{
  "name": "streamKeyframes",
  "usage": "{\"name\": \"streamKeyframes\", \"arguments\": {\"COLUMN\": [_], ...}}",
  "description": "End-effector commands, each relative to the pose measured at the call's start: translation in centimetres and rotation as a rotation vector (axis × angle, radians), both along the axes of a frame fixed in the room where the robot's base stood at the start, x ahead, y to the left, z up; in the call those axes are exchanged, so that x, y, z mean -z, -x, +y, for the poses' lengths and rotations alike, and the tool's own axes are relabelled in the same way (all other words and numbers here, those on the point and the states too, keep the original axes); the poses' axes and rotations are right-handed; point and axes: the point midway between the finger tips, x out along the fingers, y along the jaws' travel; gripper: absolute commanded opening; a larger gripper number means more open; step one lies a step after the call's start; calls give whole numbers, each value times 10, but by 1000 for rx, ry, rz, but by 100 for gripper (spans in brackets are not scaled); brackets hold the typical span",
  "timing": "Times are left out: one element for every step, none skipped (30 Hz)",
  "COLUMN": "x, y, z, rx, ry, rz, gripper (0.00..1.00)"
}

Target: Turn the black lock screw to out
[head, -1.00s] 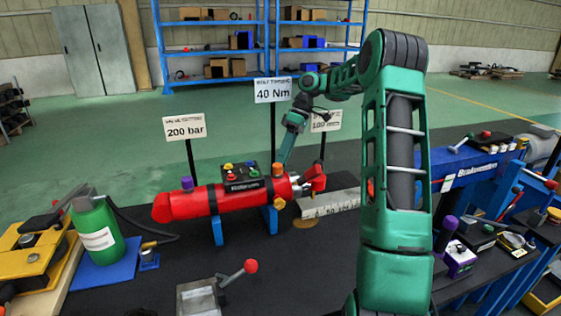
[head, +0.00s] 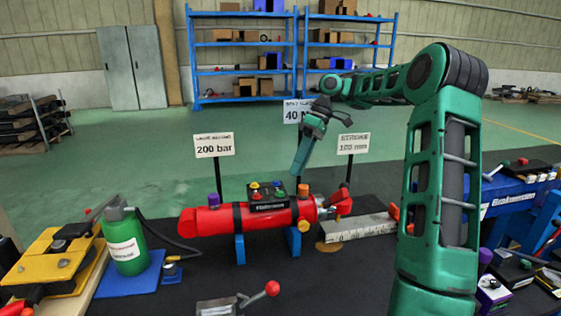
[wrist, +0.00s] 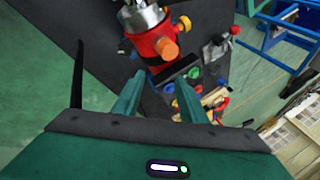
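A red cylinder (head: 270,218) lies on blue supports on the dark table. It carries a black box with coloured buttons (head: 268,196), an orange knob (head: 303,189) and a yellow knob (head: 304,225). The wrist view shows the cylinder's end (wrist: 150,42), with its orange knob (wrist: 166,49) ahead of the fingers. I cannot pick out the black lock screw for certain in either view. My gripper (head: 298,172) hangs above the cylinder's right part, apart from it. In the wrist view my gripper (wrist: 160,86) is open, with nothing between its fingers.
A green bottle (head: 124,240) stands on a blue plate at the left, beside a yellow device (head: 52,262). A red-knobbed lever block (head: 238,302) is at the front. A pale ruler bar (head: 360,228) lies right of the cylinder. Signs on posts, such as 200 bar (head: 214,145), stand behind.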

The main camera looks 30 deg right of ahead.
Motion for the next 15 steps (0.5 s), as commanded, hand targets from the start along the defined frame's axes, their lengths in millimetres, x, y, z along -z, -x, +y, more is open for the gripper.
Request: {"name": "streamKeyframes", "arguments": {"x": [-6, -9, -14, -17, -19, -23, -26, -28, -31, -33, -35, -36, -38, -39, -40], "y": [3, 4, 6, 7, 8, 10, 11, 12, 13, 14, 14, 15, 16, 16, 17], "z": [10, 15, 22, 27, 32, 38, 41, 45, 50, 53, 56, 60, 62, 63, 65], "rx": [-3, -3, -4, -3, -2, -3, -2, -1, -1, -2, -2, -1, -1, -1, -1], "ry": [0, 1, 1, 2, 0, 0, 1, 1, 1, 1, 0, 0, 0, 0, 1], "rz": [-1, -1, -2, -1, 0, -1, -1, 0, -1, -2, -1, 0, 0, 0, 0], "gripper": [38, 38, 38, 38, 38, 38, 38, 38, 38, 38, 38, 38, 38, 38, 38]}}
